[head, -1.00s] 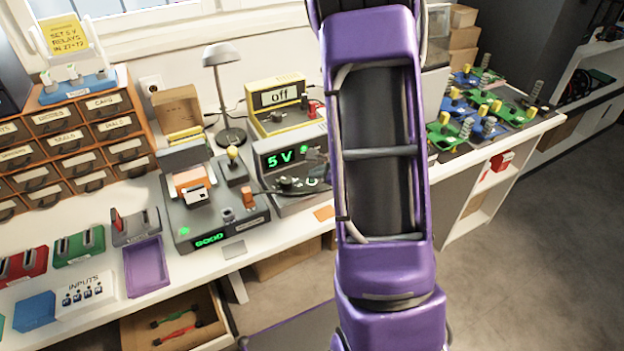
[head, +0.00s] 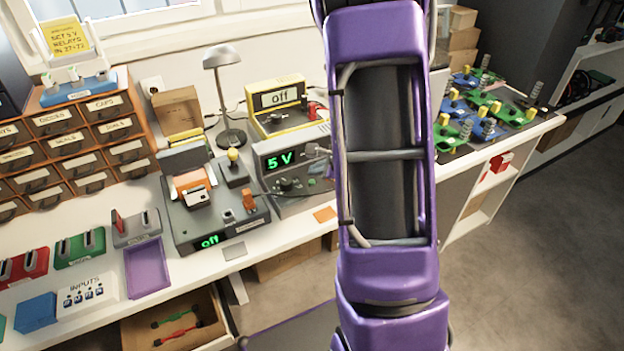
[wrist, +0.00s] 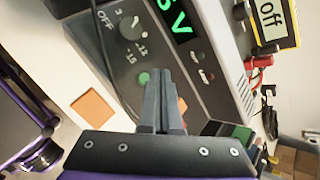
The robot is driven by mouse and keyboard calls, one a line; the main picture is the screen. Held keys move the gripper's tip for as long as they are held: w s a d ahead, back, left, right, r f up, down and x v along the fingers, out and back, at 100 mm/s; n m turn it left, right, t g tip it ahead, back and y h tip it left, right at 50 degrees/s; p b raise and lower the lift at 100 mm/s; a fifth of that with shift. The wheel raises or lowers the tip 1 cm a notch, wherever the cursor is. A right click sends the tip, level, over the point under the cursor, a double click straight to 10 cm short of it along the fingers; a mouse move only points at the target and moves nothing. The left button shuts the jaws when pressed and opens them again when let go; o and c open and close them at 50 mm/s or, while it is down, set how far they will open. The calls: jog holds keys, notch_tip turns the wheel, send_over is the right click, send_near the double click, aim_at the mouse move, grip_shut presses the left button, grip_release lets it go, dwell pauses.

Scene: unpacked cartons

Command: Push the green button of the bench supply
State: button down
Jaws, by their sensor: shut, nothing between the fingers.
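The bench supply (head: 262,160) is a grey box with a lit green "5 V" display, partly behind my arm in the head view. In the wrist view its front panel (wrist: 118,62) shows sideways, with a selector knob (wrist: 131,27) and the round green button (wrist: 143,78). My gripper (wrist: 162,75) is shut and empty, its fingertips over the panel just beside the green button. I cannot tell whether they touch the panel. A small dark green lamp (wrist: 200,54) and a red one (wrist: 210,77) sit beside the display.
A yellow meter (head: 277,97) reading "off" stands behind the supply. A grey test fixture (head: 195,230), its display reading "off", stands to the left. A lamp (head: 222,60) stands behind. An orange card (head: 325,214) lies in front. A cable crosses the supply's front.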

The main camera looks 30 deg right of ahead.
notch_tip(320, 180, up, 5)
jog(key=shift+r+p, duration=0.1)
jog(key=shift+p, duration=1.05)
